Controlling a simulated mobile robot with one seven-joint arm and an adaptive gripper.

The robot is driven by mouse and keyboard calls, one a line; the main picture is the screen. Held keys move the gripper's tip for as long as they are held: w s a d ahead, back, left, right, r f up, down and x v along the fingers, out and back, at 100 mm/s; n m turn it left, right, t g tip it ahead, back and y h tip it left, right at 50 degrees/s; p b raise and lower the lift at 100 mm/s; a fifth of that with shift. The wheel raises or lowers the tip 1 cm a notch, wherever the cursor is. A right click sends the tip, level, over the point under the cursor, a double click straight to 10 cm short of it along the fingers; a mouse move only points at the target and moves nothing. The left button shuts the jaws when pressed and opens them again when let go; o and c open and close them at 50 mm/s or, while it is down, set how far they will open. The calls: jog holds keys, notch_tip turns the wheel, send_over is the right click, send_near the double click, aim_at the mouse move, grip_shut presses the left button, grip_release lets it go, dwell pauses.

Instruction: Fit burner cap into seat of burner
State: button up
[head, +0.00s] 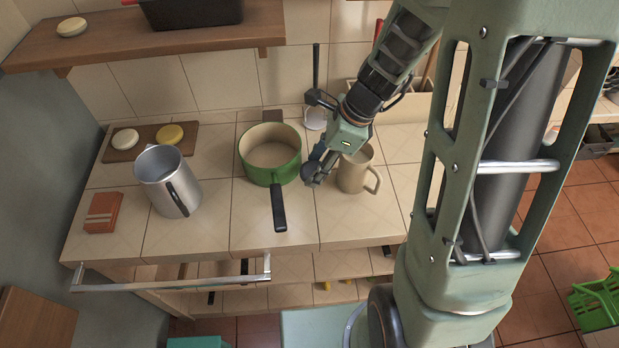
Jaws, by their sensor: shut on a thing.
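My gripper (316,163) is low over the tiled counter, between the green pot and the beige mug. It is shut on a small dark rounded piece (311,173) that looks like the burner cap. The fingers and arm hide part of this piece. I cannot tell whether it touches the counter. I cannot make out the burner or its seat in this view; the area under and behind my gripper is partly hidden.
A green pot (285,168) with a black handle stands close left of my gripper, and a beige mug (357,177) close right. A metal jug (170,187) and reddish box (103,212) stand left. The counter's front middle (345,225) is free. A shelf (120,40) hangs above.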

aim_at(310, 174)
jog(key=shift+w+a+f+b, duration=0.3)
jog(key=shift+w+f, duration=0.1)
jog(key=shift+f, duration=0.15)
jog(key=shift+w+a+f+b, duration=0.15)
jog(key=shift+w+f+b, duration=0.2)
jog(key=shift+f, duration=0.2)
notch_tip(310, 174, down, 3)
jog(key=b, duration=0.2)
jog(key=shift+w+a+f+b, duration=0.1)
jog(key=shift+w+b, duration=0.05)
jog(key=shift+b, duration=0.25)
jog(key=shift+f, duration=0.1)
jog(key=shift+f, duration=0.15)
jog(key=o, duration=1.2)
